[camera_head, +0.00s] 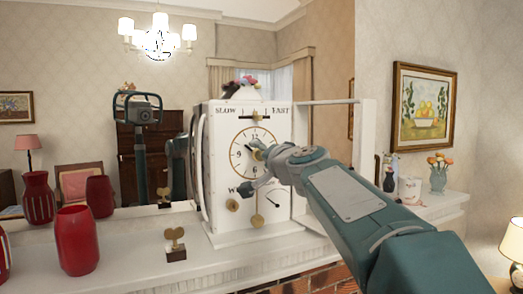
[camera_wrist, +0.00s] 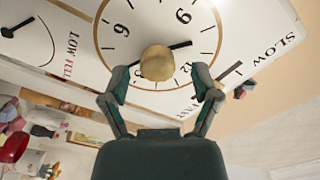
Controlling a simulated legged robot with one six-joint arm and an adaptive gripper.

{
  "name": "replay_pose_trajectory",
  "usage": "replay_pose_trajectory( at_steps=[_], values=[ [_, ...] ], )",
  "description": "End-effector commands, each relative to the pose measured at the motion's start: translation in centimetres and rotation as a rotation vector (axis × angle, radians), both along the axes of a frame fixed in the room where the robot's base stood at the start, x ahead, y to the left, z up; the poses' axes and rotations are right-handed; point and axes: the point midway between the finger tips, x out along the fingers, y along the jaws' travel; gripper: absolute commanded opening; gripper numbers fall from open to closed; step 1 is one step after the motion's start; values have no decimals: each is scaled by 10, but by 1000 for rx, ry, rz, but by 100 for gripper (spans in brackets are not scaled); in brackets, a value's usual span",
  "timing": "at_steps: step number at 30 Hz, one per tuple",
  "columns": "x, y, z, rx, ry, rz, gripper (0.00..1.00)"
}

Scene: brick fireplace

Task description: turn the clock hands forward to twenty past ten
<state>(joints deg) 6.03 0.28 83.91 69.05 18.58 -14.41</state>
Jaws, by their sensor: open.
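The white clock (camera_head: 222,165) stands upright on the mantel, its round dial (camera_head: 240,136) facing me. In the wrist view the dial (camera_wrist: 205,38) appears rotated, with a brass knob (camera_wrist: 157,62) at its centre. One black hand (camera_wrist: 181,45) points between the 9 and 12, around 10. Another dark hand tip (camera_wrist: 133,65) shows on the opposite side, between the 6 and 3; the knob hides the rest. My gripper (camera_wrist: 161,76) is open, its fingers on either side of the knob; I cannot tell whether they touch it. In the head view my gripper (camera_head: 256,170) covers the dial's lower right.
A wooden base with a brass key (camera_head: 175,243) stands left of the clock. Red vases (camera_head: 77,240) stand farther left. A white frame (camera_head: 365,130) projects right of the clock. A flower vase (camera_head: 438,178) and other ornaments stand at the right.

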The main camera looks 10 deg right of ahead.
Motion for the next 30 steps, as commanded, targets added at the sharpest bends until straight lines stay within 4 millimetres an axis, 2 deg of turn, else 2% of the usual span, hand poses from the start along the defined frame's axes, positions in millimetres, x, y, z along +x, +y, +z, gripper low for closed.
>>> replay_pose_trajectory(
  at_steps=[9, 15, 20, 30],
  values=[
    [-62, -11, 2, -1, -4, -3, 79],
    [-91, -16, 1, 0, -3, -2, 79],
    [-101, -17, 0, -1, 0, 0, 79],
    [-101, -17, 1, -1, -1, 1, 79]
  ],
)
